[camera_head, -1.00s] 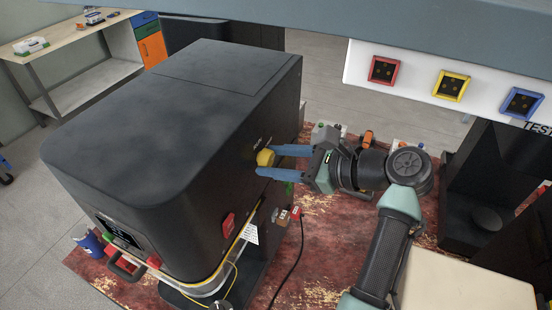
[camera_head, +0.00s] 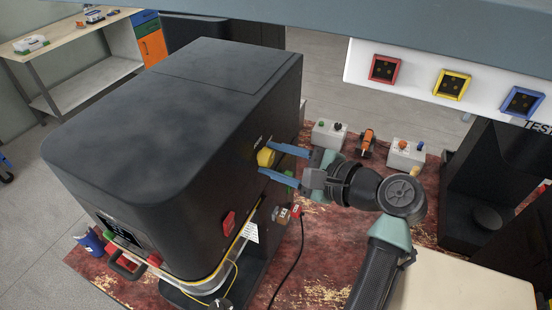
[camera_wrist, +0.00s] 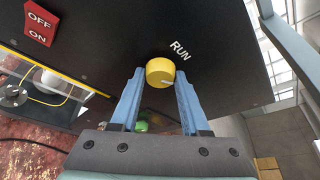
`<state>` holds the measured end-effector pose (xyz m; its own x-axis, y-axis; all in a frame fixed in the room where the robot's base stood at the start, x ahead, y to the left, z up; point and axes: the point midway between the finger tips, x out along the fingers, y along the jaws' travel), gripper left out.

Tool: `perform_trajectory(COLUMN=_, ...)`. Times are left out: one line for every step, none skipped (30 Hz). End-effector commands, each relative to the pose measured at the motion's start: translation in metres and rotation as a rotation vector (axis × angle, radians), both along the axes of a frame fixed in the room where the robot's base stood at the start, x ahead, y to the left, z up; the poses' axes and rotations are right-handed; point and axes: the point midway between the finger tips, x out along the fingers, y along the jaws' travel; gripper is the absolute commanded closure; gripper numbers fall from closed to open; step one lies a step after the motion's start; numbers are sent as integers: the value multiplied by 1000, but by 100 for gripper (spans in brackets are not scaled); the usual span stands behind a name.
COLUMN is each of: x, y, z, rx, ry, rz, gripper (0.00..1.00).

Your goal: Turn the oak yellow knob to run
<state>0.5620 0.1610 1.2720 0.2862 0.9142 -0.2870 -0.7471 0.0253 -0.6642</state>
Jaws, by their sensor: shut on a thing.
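The yellow knob (camera_head: 268,157) is on the right side face of the large black machine (camera_head: 150,150). In the wrist view the knob (camera_wrist: 159,69) has a short white mark near its lower right edge. The white word RUN (camera_wrist: 180,50) is printed to the knob's upper right, and the mark does not point at it. My gripper (camera_head: 266,161) is shut on the knob, with one blue finger on either side. In the wrist view the fingers (camera_wrist: 160,78) come up from below and flank the knob.
A red OFF/ON switch (camera_wrist: 40,22) is on the same face, also in the head view (camera_head: 229,221). Grey button boxes (camera_head: 329,134) and an orange item (camera_head: 367,142) stand on the worn red bench behind my arm. A black cable (camera_head: 298,250) hangs near the machine.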

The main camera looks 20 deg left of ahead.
Motion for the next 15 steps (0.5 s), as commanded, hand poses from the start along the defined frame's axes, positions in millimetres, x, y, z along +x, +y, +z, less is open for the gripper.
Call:
perform_trajectory(x=-1, y=0, z=-3, rx=0, ry=-45, rz=0, gripper=100)
perform_trajectory(x=-1, y=0, z=-3, rx=-1, ry=-74, rz=-1, gripper=100)
perform_trajectory(x=-1, y=0, z=-4, rx=-2, ry=-112, rz=-1, gripper=100)
perform_trajectory(x=-1, y=0, z=-4, rx=-4, ry=-140, rz=-1, gripper=100)
perform_trajectory(x=-1, y=0, z=-5, rx=-5, ry=-168, rz=-1, gripper=100)
perform_trajectory(x=-1, y=0, z=-5, rx=-6, ry=-207, rz=-1, gripper=100)
perform_trajectory(x=-1, y=0, z=-6, rx=-7, ry=-235, rz=-1, gripper=100)
perform_trajectory(x=-1, y=0, z=-6, rx=-8, ry=-264, rz=0, gripper=100)
perform_trajectory(x=-1, y=0, z=-6, rx=-9, ry=-303, rz=0, gripper=100)
perform_trajectory(x=-1, y=0, z=-6, rx=-10, ry=-332, rz=0, gripper=100)
perform_trajectory(x=-1, y=0, z=-7, rx=-11, ry=-360, rz=0, gripper=100)
perform_trajectory(x=-1, y=0, z=-7, rx=-12, ry=-397, rz=0, gripper=100)
perform_trajectory(x=-1, y=0, z=-8, rx=-14, ry=-428, rz=-1, gripper=100)
perform_trajectory(x=-1, y=0, z=-8, rx=-14, ry=-456, rz=0, gripper=100)
perform_trajectory(x=-1, y=0, z=-8, rx=-15, ry=-493, rz=0, gripper=100)
